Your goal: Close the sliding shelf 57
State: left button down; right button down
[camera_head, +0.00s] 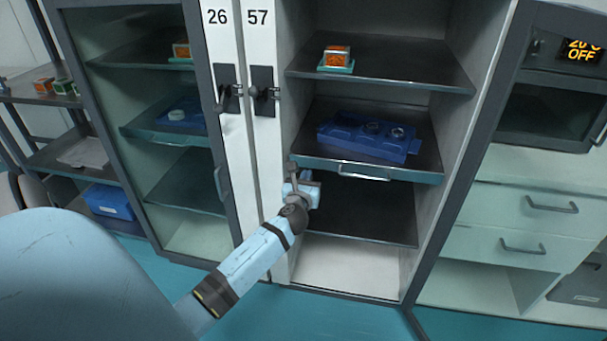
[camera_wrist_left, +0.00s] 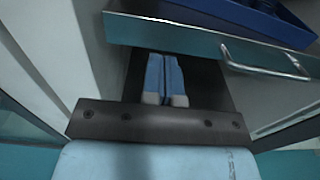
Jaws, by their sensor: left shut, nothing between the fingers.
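The cabinet marked 57 (camera_head: 258,17) stands with its inside in view. Its sliding shelf (camera_head: 420,174) is at middle height, with a teal front edge and a metal handle (camera_head: 363,172). The shelf front also shows in the left wrist view (camera_wrist_left: 200,40), with its handle (camera_wrist_left: 265,62) to the right of my fingers. A blue tray (camera_head: 345,143) with small round metal parts lies on the shelf. My left gripper (camera_head: 293,164) is at the left end of the shelf front. Its fingers (camera_wrist_left: 164,78) are shut together and empty, just below the front edge in the wrist view. I cannot tell whether they touch it. My right gripper is not in view.
A fixed-looking upper shelf (camera_head: 385,70) holds a small orange box (camera_head: 337,55). The glass-fronted cabinet 26 (camera_head: 217,17) stands to the left. Drawers (camera_head: 540,215) with handles stand to the right. The white cabinet side wall (camera_head: 275,215) is close to my left gripper.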

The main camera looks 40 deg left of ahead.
aim_at(312, 163)
pick_arm(q)
jog(key=shift+b+x, duration=0.4)
jog(key=shift+x, duration=2.1)
jog(key=shift+w, duration=0.1)
